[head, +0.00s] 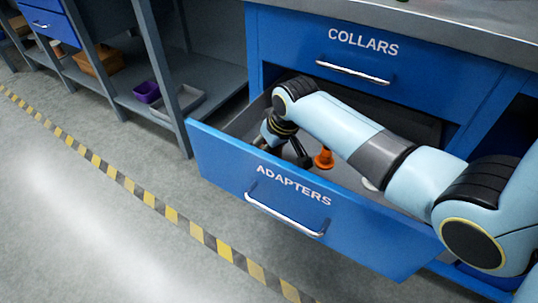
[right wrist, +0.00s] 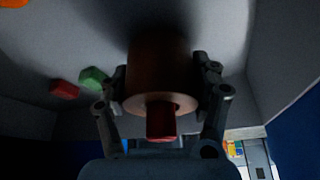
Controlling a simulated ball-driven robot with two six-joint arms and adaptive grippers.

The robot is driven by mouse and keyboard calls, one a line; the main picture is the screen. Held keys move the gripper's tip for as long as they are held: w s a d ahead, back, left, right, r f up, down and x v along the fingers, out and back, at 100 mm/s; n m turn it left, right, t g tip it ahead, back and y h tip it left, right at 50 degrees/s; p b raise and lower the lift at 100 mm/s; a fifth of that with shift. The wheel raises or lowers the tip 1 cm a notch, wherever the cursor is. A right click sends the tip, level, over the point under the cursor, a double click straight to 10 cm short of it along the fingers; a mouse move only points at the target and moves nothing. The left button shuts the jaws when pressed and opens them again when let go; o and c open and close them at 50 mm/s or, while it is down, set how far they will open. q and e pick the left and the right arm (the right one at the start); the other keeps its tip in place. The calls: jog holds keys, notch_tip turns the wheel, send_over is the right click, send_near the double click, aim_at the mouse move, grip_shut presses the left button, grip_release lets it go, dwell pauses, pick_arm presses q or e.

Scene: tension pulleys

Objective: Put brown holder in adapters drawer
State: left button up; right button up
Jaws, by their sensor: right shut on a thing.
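The adapters drawer (head: 235,167) is pulled open below the drawer marked COLLARS. My right arm reaches over its front and my right gripper (head: 285,150) is down inside it. In the right wrist view the right gripper (right wrist: 162,95) is shut on the brown holder (right wrist: 158,70), a brown cylinder with a wider rim and a reddish stub at its near end. The holder is inside the drawer; whether it touches the floor I cannot tell. In the head view the arm and drawer front hide it. My left gripper is out of view.
In the drawer lie an orange piece (head: 323,158), a red block (right wrist: 64,89) and a green block (right wrist: 93,79). The closed COLLARS drawer (head: 420,75) is just above. A shelf with a purple bin (head: 147,92) and a grey tray (head: 180,104) stands left.

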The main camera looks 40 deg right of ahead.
jog(key=shift+f, duration=0.75)
jog(key=shift+r, duration=0.15)
jog(key=o, duration=1.4)
jog(key=p+v, duration=0.4)
jog(key=v, duration=0.8)
jog(key=shift+p, duration=0.4)
